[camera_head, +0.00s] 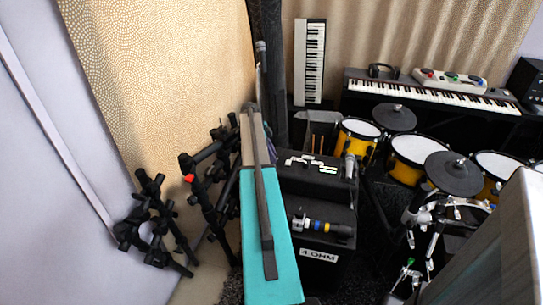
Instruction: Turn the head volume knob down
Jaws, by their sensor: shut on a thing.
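A black amplifier stack stands in the middle of the head view. A small silver and black piece sits at the left end of this row, too small to make out. Which control is the volume knob, and how far it is turned, I cannot tell. Below the row is a white label (319,256) reading "4 OHM". I cannot make out my gripper anywhere in this view.
A tall teal and beige box (265,200) with a dark bar stands left of the amplifier. Black stands (150,220) are farther left. A drum kit (413,150) and a keyboard (435,92) are at right. A grey panel (495,250) fills the lower right.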

